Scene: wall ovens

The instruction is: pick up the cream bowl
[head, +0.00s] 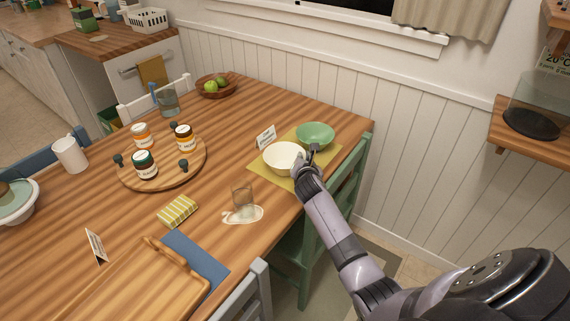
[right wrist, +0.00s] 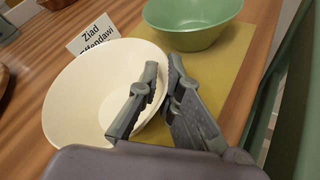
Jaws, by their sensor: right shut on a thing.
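The cream bowl (head: 281,158) stands upright on a yellow-green placemat (head: 263,176) near the table's wall-side edge. My right gripper (head: 306,157) is at the bowl's right rim. In the right wrist view the cream bowl (right wrist: 80,95) fills the left, and my right gripper (right wrist: 160,75) is shut on its rim, with one finger inside and one outside. A green bowl (head: 315,134) sits just behind it on the same mat; it also shows in the right wrist view (right wrist: 190,22). My left gripper is not in view.
A name card (head: 265,137) stands beside the cream bowl. A glass (head: 242,197) stands by a pale spill (head: 243,215) nearer me. A green chair (head: 345,180) borders the table edge under my right arm. A round board with jars (head: 163,170) lies left.

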